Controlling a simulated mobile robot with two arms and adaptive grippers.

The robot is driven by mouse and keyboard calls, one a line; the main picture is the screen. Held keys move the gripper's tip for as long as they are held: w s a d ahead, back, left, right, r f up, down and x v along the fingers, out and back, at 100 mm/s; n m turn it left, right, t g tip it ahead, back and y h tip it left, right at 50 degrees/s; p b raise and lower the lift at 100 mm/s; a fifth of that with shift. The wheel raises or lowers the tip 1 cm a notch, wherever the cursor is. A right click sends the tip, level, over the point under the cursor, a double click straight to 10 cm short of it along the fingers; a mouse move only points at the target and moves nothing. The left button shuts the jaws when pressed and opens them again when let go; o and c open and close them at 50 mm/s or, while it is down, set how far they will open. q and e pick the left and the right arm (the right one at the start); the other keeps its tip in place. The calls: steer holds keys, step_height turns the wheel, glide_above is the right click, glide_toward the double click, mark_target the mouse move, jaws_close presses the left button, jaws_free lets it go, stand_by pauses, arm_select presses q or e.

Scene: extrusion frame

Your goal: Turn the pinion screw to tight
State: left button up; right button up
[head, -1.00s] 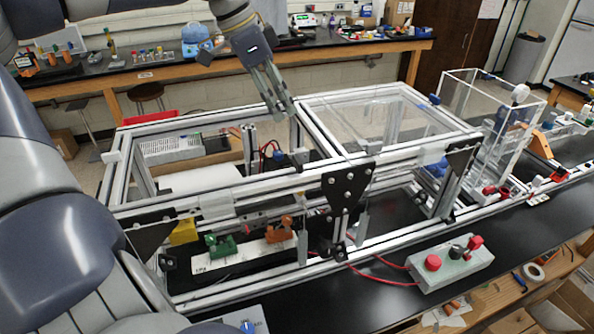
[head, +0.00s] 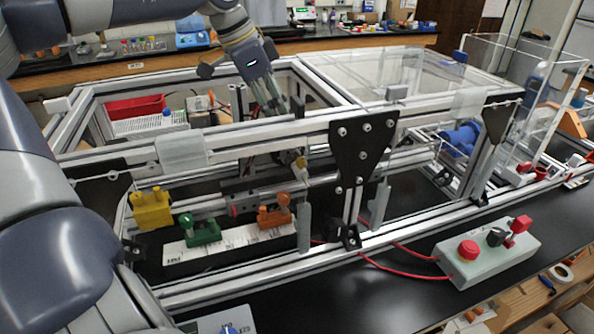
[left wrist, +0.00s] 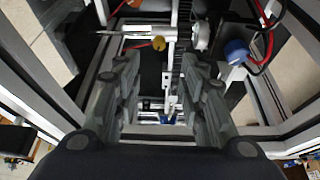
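I cannot tell for certain which part is the pinion screw. A small yellow knob (head: 301,163) sits below the front top rail in the head view. A yellow round knob (left wrist: 158,43) on a white metal rod also shows in the left wrist view, ahead of the fingers. A blue-capped part (left wrist: 236,52) is to its right there. My left gripper (head: 272,102) points down into the extrusion frame (head: 245,131) from above, behind the front rail. In the left wrist view its fingers (left wrist: 158,88) are apart with nothing between them. My right gripper is not in view.
Aluminium rails surround the left gripper. A black bracket plate (head: 363,143) is on the front rail. Yellow (head: 152,207), green (head: 200,230) and orange (head: 275,212) clamps stand inside the frame. A grey control box (head: 487,252) with red cables lies at front right. Clear panels cover the right side.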

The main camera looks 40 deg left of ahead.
arm_select(q)
steer(key=p+x, duration=0.1)
steer(key=x, duration=1)
steer(key=shift+s+p, duration=0.1)
steer(key=shift+p, duration=0.2)
steer(key=shift+f, duration=0.2)
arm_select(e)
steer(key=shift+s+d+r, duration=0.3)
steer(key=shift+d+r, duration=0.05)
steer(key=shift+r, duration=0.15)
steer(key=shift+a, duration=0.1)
arm_select(q)
jaws_close()
